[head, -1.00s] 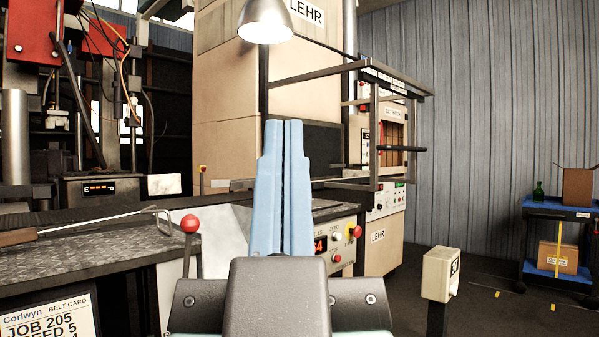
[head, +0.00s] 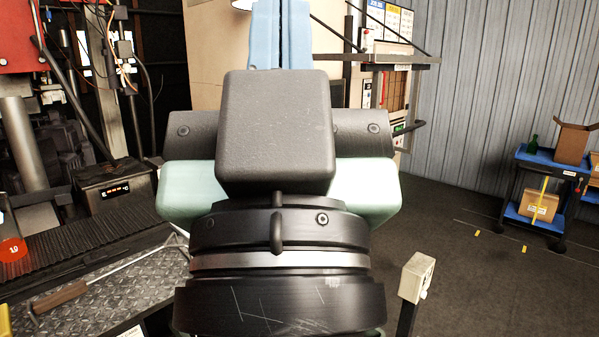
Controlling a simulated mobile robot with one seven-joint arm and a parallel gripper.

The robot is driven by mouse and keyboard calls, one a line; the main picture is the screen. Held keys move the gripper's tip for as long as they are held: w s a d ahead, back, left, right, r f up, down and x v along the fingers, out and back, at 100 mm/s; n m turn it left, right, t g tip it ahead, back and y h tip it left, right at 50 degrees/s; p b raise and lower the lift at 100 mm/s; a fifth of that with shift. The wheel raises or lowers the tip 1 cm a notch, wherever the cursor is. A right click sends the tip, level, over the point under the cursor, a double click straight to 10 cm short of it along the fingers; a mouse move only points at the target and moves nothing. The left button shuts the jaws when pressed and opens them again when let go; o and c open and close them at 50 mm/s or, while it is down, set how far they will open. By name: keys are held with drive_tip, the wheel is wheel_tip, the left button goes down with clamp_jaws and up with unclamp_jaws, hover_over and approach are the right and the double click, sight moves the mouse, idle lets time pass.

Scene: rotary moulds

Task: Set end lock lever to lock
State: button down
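My gripper (head: 281,30) fills the middle of the head view, pointing away from me. Its two pale blue fingers lie side by side with only a thin line between them, and nothing shows between them. The fingertips are cut off by the top edge. I cannot make out the end lock lever. The red-balled lever and the control panel seen earlier are not visible, and my gripper body and wrist cover much of the middle.
A ridged belt (head: 60,240) and a tread-plate deck (head: 110,285) with a long-handled tool (head: 60,298) lie at left. A red round part (head: 13,250) is at the left edge. A pale box on a post (head: 417,272) stands right. Open floor leads to a blue cart (head: 550,160).

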wheel_tip(320, 180, up, 12)
drive_tip(key=p, duration=0.9)
drive_tip(key=shift+r+p, duration=0.2)
drive_tip(key=shift+p, duration=0.2)
